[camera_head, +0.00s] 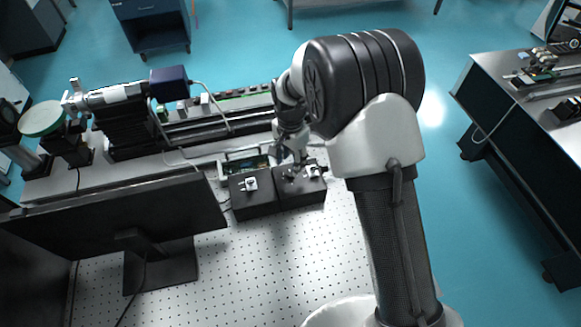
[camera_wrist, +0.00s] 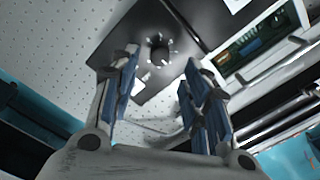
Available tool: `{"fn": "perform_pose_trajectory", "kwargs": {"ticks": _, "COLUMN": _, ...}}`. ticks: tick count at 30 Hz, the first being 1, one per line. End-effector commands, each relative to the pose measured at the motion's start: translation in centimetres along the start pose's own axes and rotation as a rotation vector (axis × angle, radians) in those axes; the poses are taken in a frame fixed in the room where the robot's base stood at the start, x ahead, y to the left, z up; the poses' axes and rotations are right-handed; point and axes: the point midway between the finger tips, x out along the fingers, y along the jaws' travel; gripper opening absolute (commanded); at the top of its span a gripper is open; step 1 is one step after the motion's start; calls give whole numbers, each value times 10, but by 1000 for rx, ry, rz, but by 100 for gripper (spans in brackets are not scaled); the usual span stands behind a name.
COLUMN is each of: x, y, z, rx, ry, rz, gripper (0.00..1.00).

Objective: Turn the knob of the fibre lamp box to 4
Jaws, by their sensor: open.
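The fibre lamp box (camera_wrist: 118,52) is a dark box under my gripper in the wrist view. Its round black knob (camera_wrist: 158,50) has light marks around it; I cannot read its setting. My gripper (camera_wrist: 159,62) is open, with its blue-padded fingers on either side of the knob in the picture. I cannot tell how far the fingertips are above the knob or whether they touch it. In the head view, my gripper (camera_head: 287,164) is over the right one of two dark boxes (camera_head: 302,198) and hides part of its top.
The other dark box (camera_head: 255,209) stands close on the left. A monitor (camera_head: 120,220) stands at the left, and a rail with optics (camera_head: 215,127) runs behind. The perforated tabletop (camera_head: 270,265) in front is clear.

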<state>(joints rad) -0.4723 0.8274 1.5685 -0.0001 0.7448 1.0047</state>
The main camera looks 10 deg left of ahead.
Motion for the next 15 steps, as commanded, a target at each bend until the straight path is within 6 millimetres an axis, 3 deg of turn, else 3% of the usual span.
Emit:
{"fn": "perform_pose_trajectory", "kwargs": {"ticks": 6, "x": -45, "y": 0, "z": 0, "rx": 0, "ry": 1, "rz": -2, "gripper": 43}}
{"fn": "perform_pose_trajectory", "kwargs": {"ticks": 15, "x": -70, "y": 0, "z": 0, "rx": 0, "ry": 0, "rz": 0, "gripper": 43}}
